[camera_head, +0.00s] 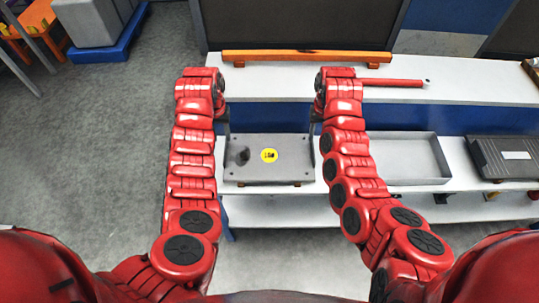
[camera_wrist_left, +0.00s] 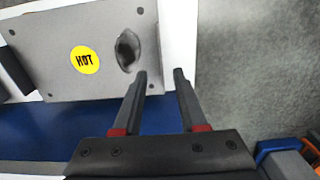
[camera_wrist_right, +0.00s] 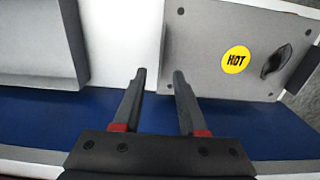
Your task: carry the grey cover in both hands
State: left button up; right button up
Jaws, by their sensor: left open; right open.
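The grey cover (camera_head: 293,152) is a flat plate with a yellow HOT label and a dark oval spot. It lies on the white lower shelf between my arms. My left gripper (camera_head: 223,124) is open at the cover's left end. In the left wrist view the cover (camera_wrist_left: 60,35) has its edge between the open, empty fingers (camera_wrist_left: 160,73). My right gripper (camera_head: 318,122) is open at the right end. In the right wrist view the cover (camera_wrist_right: 205,60) has its edge between those fingers (camera_wrist_right: 159,72). I cannot tell whether any finger touches the cover.
A shallow grey tray (camera_head: 446,158) stands right of the cover, with a dark ribbed case (camera_head: 505,158) beyond it. On the upper bench lie an orange bar (camera_head: 305,57) and a red rod (camera_head: 392,82). A blue pallet (camera_head: 100,52) is on the floor, back left.

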aim_at(225, 150)
pick_arm(q)
notch_tip(225, 150, down, 9)
jog(key=shift+f, duration=0.2)
pick_arm(e)
notch_tip(225, 150, down, 9)
jog(key=shift+f, duration=0.2)
pick_arm(q)
jog(key=shift+c, duration=0.2)
pick_arm(e)
jog(key=shift+a, duration=0.1)
jog(key=shift+c, duration=0.2)
pick_arm(q)
grip_shut()
pick_arm(e)
grip_shut()
